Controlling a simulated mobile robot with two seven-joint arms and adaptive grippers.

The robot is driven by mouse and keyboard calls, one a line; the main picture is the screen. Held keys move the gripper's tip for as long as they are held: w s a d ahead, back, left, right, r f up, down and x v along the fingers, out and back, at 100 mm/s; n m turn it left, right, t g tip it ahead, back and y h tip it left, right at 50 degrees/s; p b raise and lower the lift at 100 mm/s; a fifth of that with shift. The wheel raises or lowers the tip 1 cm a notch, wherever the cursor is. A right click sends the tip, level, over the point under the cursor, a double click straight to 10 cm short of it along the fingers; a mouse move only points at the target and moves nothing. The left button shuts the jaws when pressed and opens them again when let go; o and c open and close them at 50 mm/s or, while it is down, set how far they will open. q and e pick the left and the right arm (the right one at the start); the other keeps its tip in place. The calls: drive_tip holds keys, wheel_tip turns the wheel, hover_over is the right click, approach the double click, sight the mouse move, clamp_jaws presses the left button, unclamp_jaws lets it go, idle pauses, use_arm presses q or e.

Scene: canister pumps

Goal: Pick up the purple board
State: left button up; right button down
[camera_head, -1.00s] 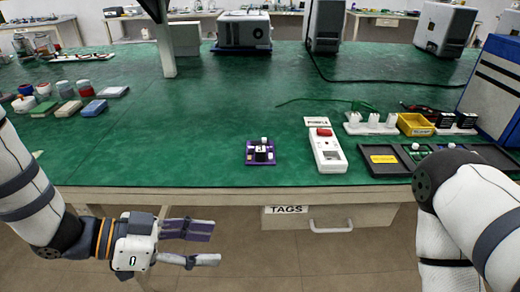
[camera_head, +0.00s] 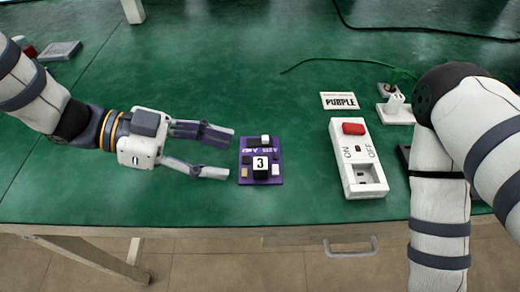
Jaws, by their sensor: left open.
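The purple board (camera_head: 246,176) lies flat on the green bench top, near its front edge. It carries a block marked 3, a white part at its back edge and small parts at the sides. My left gripper (camera_head: 232,152) is open and empty, just left of the board. Its two fingers point right toward the board, with a gap between them; whether a fingertip touches the board I cannot tell. My right arm (camera_head: 440,200) hangs at the right side, and its gripper is out of view.
A white switch box (camera_head: 357,160) with a red button and ON/OFF marks stands to the right. A white holder (camera_head: 396,110) and green wire (camera_head: 330,60) are farther back. The bench behind the board is clear.

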sight(254, 164)
use_arm(q)
drive_tip(key=x, duration=0.7)
drive_tip(key=shift+s+d+f, duration=0.1)
drive_tip(key=shift+d+f, duration=0.05)
drive_tip(key=shift+d, duration=0.05)
clamp_jaws()
